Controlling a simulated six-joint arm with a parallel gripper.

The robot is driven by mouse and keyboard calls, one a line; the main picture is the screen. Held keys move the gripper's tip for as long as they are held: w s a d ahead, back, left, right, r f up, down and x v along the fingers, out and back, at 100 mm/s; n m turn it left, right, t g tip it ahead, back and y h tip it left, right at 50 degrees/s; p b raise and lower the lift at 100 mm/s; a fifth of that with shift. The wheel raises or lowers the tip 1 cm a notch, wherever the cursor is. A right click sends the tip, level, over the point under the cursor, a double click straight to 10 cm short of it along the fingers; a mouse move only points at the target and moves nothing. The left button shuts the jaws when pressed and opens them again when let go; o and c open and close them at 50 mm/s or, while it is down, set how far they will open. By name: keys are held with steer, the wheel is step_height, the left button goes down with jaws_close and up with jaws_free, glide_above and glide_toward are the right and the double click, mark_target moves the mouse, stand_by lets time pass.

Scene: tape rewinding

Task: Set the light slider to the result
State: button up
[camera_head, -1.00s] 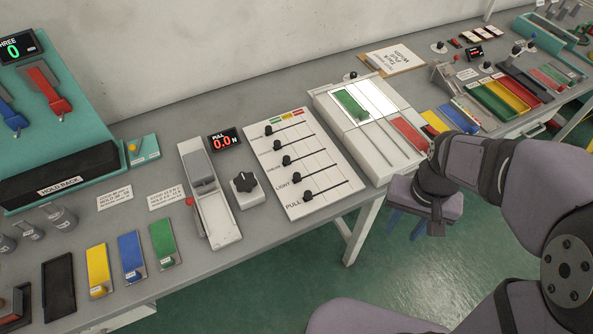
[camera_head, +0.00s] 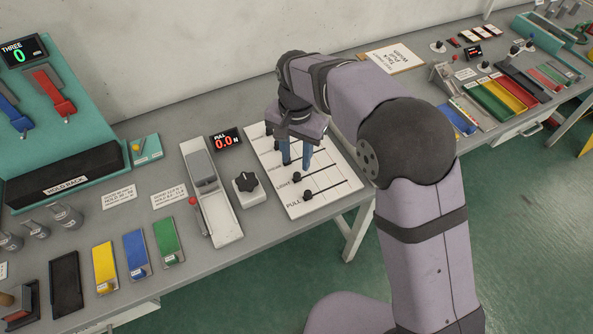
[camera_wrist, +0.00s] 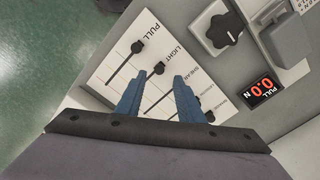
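The slider panel (camera_head: 325,199) is a white board with several black knobs on slots. The light slider knob (camera_head: 297,177) is at the left part of its slot, beside the printed LIGHT label. In the wrist view this knob (camera_wrist: 158,68) shows just beyond and between the fingertips. My gripper (camera_head: 295,164) is over the panel with its blue fingers pointing down, apart and empty. In the wrist view my gripper (camera_wrist: 156,80) has a clear gap between the fingers. I cannot tell whether the fingers touch the panel.
The pull slider knob (camera_head: 308,196) is on the near side of the light knob. A black rotary knob (camera_head: 246,182) and a red PULL display (camera_head: 225,141) reading 0.0 N stand to the left.

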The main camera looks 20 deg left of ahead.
mark_target(297, 175)
steer(key=shift+f+p, duration=0.95)
steer(key=shift+f, duration=2.65)
steer(key=shift+d, duration=0.1)
jaws_close()
